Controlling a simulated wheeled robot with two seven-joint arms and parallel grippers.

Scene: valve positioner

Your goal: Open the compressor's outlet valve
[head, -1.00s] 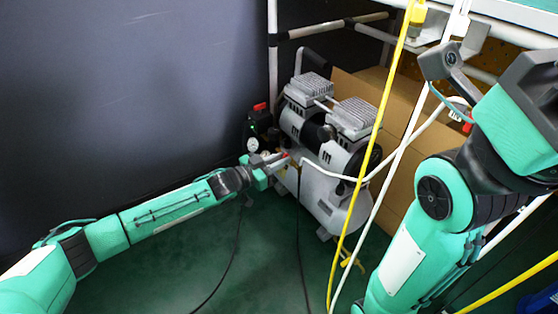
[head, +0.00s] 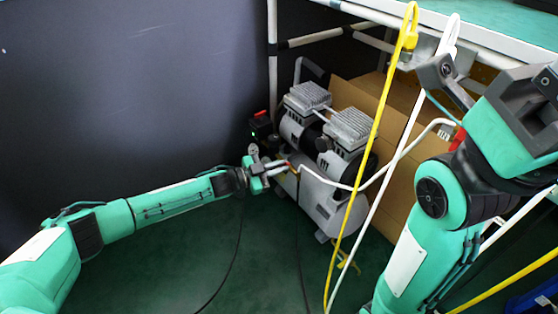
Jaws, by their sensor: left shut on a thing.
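The compressor (head: 318,192), a grey tank with two finned heads, stands on the green floor in the middle of the head view. My left gripper (head: 280,170) is at the left front end of its tank, shut on a small part there. My right arm is folded up at the right. The grey parts at its end (head: 441,75) do not show clearly whether that gripper is open.
A white hose (head: 345,187) runs from the compressor's front to the right. Yellow (head: 372,150) and white cables hang from the bench (head: 490,38) in front of it. Cardboard boxes (head: 400,190) stand behind. A dark wall (head: 130,90) is at the left. A black cable crosses the floor.

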